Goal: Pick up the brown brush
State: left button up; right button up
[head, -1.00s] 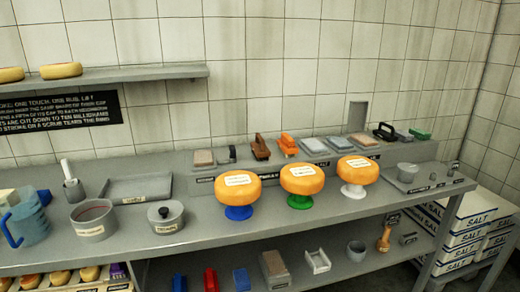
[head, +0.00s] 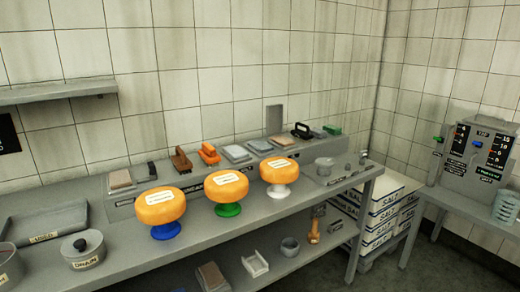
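A brown brush (head: 181,160) with a raised handle stands on the raised back ledge of the grey counter (head: 110,225). An orange brush (head: 209,154) stands just to its right. A dark block on a pale pad lies to its left. Three orange cheese wheels on coloured stands are in front of the ledge: on a blue stand (head: 166,230), a green stand (head: 228,210) and a white stand (head: 280,190). Neither of my grippers is in view.
A lower shelf holds small items, including a tan wooden tool (head: 314,231). Salt boxes (head: 385,205) are stacked beyond the right end. A panelled machine (head: 478,155) stands at far right.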

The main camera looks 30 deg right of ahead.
aim_at(181, 162)
jog(key=i+l+u, duration=0.45)
jog(key=i+l, duration=0.35)
